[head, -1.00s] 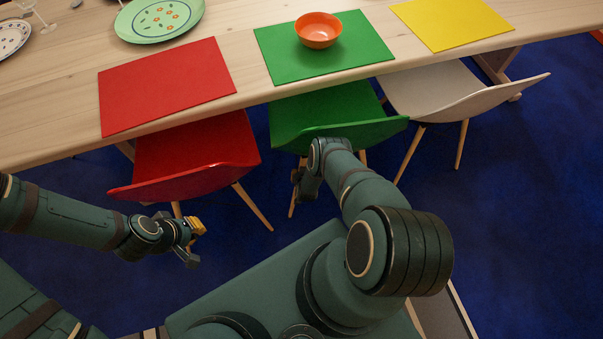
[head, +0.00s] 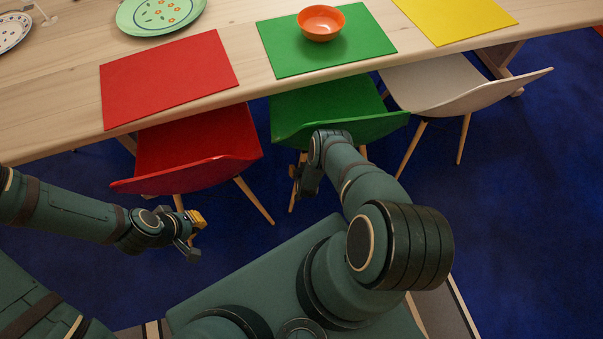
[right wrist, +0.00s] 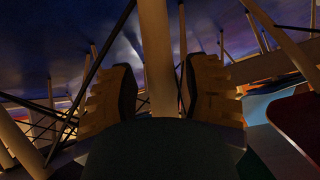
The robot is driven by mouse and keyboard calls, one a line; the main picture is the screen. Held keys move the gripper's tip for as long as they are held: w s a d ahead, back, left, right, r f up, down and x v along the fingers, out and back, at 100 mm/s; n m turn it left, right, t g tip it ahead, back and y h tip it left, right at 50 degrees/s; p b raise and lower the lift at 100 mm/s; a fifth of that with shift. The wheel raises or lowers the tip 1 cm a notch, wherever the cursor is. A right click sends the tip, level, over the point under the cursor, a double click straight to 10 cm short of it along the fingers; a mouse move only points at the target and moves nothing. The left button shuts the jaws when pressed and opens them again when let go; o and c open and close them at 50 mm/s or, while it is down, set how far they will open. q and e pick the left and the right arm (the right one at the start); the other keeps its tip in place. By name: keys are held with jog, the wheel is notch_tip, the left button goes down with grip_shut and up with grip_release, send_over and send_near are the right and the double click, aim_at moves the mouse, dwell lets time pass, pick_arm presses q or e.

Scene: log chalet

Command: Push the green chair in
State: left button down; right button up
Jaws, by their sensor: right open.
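The green chair (head: 335,105) stands at the table's near edge, below the green placemat, its seat front under the tabletop and its backrest toward me. My right arm reaches to it, its wrist overlapping the backrest. My right gripper (head: 305,181) hangs low behind the backrest, partly hidden by the arm. In the right wrist view the open fingers (right wrist: 160,95) have a pale wooden leg (right wrist: 157,45) between them; I cannot tell whether they touch it. My left gripper (head: 193,234) is empty, fingers apart, near the red chair's (head: 190,150) back.
The red chair stands left of the green one, and a white chair (head: 450,88) stands right. The wooden table (head: 60,130) bears a green placemat (head: 285,60) with an orange bowl (head: 321,24). Blue carpet (head: 530,200) is clear at right.

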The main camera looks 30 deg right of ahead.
jog(key=v, duration=0.7)
jog(key=shift+a+r, duration=0.15)
jog(key=shift+r, duration=0.15)
jog(key=shift+s, duration=0.1)
dwell(0.5)
